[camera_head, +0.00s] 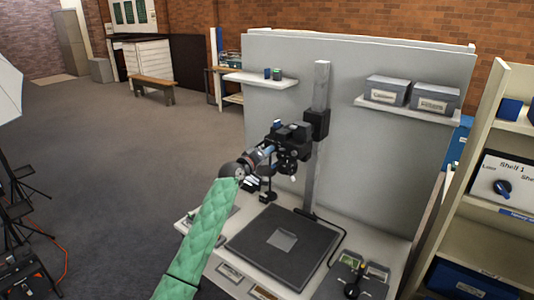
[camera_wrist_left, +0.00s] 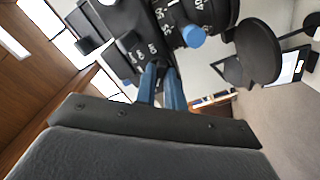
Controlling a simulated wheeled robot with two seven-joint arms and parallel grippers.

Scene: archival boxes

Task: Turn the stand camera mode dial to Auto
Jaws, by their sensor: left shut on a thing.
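The stand camera (camera_head: 292,138) is a black body on a grey upright column above the copy stand. My left gripper (camera_head: 264,155) reaches it at the end of my green-sleeved arm. In the left wrist view, the black camera body (camera_wrist_left: 125,18) fills the top. The blue fingers of my left gripper (camera_wrist_left: 163,70) are close together and shut on a small dark part there, apparently the mode dial. The fingertips cover most of it. My right gripper is out of view.
A lens ring with white numbers and a blue knob (camera_wrist_left: 193,36) sit close right of the fingers. Below the camera lies a dark baseboard (camera_head: 250,245) with a grey sheet (camera_head: 282,239). A control box (camera_head: 357,274) stands front right. Two grey boxes sit on a wall shelf (camera_head: 405,108).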

